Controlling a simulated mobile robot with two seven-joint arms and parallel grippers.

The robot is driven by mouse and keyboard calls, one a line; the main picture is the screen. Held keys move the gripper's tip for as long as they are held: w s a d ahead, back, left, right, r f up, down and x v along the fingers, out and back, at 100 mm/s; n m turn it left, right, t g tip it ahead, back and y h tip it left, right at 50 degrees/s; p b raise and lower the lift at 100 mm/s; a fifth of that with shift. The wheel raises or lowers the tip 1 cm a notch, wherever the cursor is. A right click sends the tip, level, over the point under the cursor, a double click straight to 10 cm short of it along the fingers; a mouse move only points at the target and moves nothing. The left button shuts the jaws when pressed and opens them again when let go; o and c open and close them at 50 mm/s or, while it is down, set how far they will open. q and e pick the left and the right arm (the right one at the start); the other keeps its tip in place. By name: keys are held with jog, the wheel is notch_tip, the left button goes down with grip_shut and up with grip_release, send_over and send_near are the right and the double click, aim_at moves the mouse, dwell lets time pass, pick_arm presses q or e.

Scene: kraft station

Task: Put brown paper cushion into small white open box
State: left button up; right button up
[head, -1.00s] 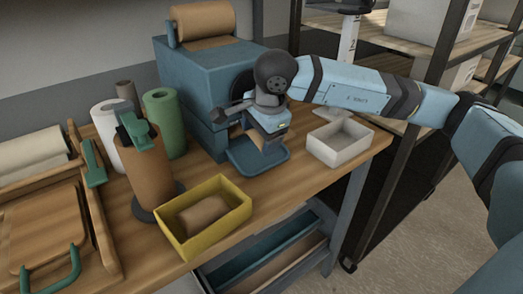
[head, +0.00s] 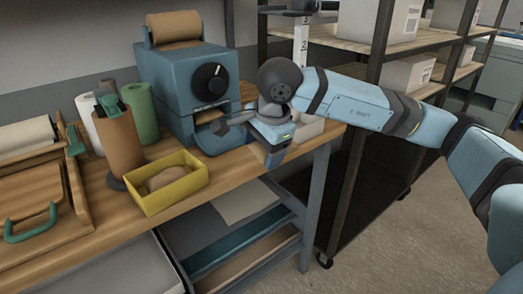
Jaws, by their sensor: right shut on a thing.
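My right gripper (head: 275,152) is shut and points downward near the table's right front edge. What it grips is mostly hidden by the hand; I take it to be a brown paper cushion. The small white open box (head: 309,128) stands just behind and right of the gripper, partly covered by my wrist. Another brown paper cushion (head: 164,178) lies in the yellow box (head: 184,188). My left gripper is out of view.
The blue paper machine (head: 165,85) with a paper roll (head: 174,28) on top stands left of the gripper. Upright rolls (head: 119,142) and wooden boards (head: 35,203) fill the left. Shelving (head: 345,40) stands behind right. Lower shelves lie under the table.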

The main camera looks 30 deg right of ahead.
jog(key=shift+s+r, duration=0.2)
jog(key=shift+s, duration=0.15)
jog(key=shift+r+p, duration=1.55)
jog(key=shift+r, duration=1.45)
